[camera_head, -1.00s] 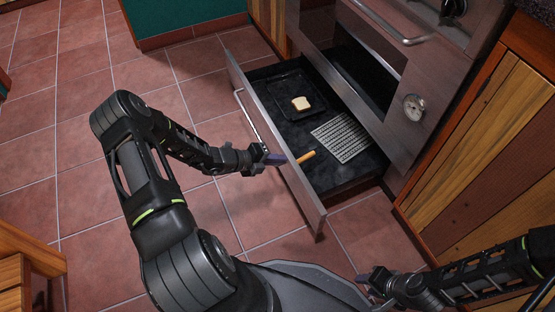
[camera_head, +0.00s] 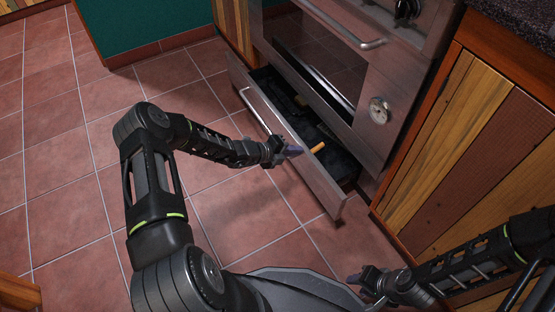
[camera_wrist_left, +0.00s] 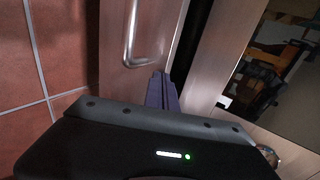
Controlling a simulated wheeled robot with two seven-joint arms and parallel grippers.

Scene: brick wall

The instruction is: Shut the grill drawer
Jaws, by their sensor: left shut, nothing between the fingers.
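In the left wrist view the closed fingers (camera_wrist_left: 162,90) point at the front panel; contact is hard to tell. An orange stick-like thing (camera_head: 318,147) shows by the drawer's top edge. My right gripper (camera_head: 362,278) is low near my base, too small to judge.
The oven (camera_head: 330,60) stands above the drawer, with a round dial (camera_head: 379,110) on its front. A wooden cabinet (camera_head: 460,130) is to the right. The tiled floor (camera_head: 80,180) at left is clear.

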